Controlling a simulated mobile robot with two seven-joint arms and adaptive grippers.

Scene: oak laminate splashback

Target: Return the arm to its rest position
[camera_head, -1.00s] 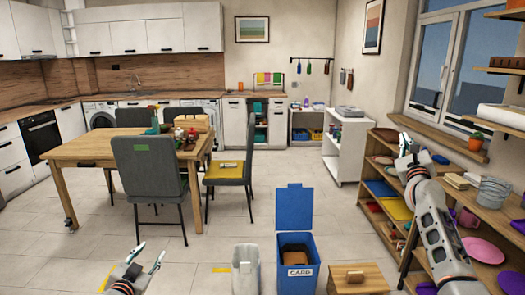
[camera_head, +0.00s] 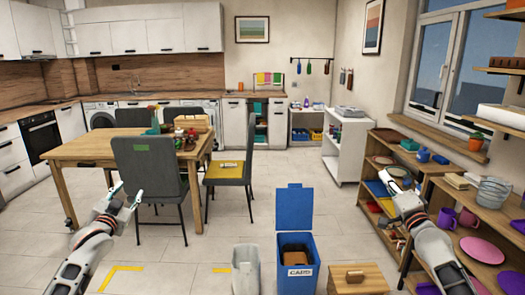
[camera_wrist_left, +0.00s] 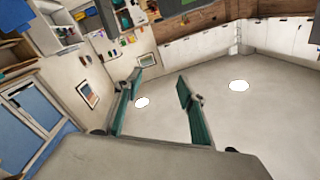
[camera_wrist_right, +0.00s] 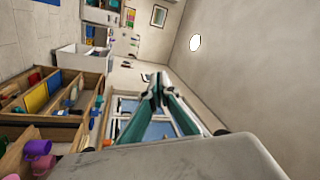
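My left gripper (camera_head: 126,197) is raised in the lower left of the head view, in front of the table and chairs. In the left wrist view its fingers (camera_wrist_left: 163,80) are spread apart with nothing between them. My right gripper (camera_head: 394,180) is at the right of the head view, in front of the wooden shelf unit. In the right wrist view its fingertips (camera_wrist_right: 158,80) meet, and no object shows between them. Neither gripper appears to touch anything.
The wooden shelf unit (camera_head: 427,164) with cups and plates runs close along my right side. A blue bin (camera_head: 297,262), a grey bin (camera_head: 245,268) and a wooden box (camera_head: 359,280) stand in front of me. A grey chair (camera_head: 150,170) stands ahead left. Floor between is clear.

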